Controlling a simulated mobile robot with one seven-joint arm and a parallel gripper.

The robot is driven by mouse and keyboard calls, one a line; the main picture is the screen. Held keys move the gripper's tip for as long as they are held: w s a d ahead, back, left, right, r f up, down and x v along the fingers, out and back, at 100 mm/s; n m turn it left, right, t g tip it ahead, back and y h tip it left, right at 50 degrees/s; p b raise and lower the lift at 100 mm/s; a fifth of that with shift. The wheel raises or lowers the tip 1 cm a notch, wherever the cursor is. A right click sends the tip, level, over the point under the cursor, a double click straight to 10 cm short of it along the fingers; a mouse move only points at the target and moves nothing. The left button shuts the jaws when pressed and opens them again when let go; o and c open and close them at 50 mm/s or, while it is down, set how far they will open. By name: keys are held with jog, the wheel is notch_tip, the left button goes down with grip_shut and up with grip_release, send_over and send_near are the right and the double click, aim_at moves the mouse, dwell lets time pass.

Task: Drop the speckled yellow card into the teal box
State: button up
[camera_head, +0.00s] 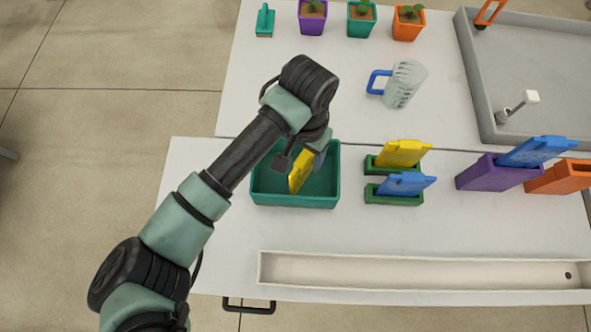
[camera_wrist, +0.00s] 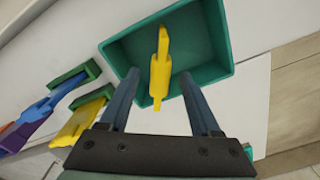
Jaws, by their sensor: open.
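The teal box (camera_head: 295,201) stands open on the near table, and its walls also show in the wrist view (camera_wrist: 225,45). A yellow card (camera_head: 300,175) is upright and tilted at the box opening, below my gripper. In the wrist view this yellow card (camera_wrist: 160,68) lies between the two spread fingers of my gripper (camera_wrist: 159,77), with a gap on each side. My gripper is open above the box. Whether the card touches the box floor is unclear. Speckles are too small to make out.
Another yellow card (camera_head: 402,154) and a blue card (camera_head: 405,184) stand in green holders right of the box. Purple (camera_head: 488,175) and orange (camera_head: 560,178) holders are farther right. A long white trough (camera_head: 420,272) runs along the front.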

notch_tip(320, 180, up, 13)
jog(key=b, duration=0.2)
jog(key=shift+f, duration=0.15)
dwell(0.4)
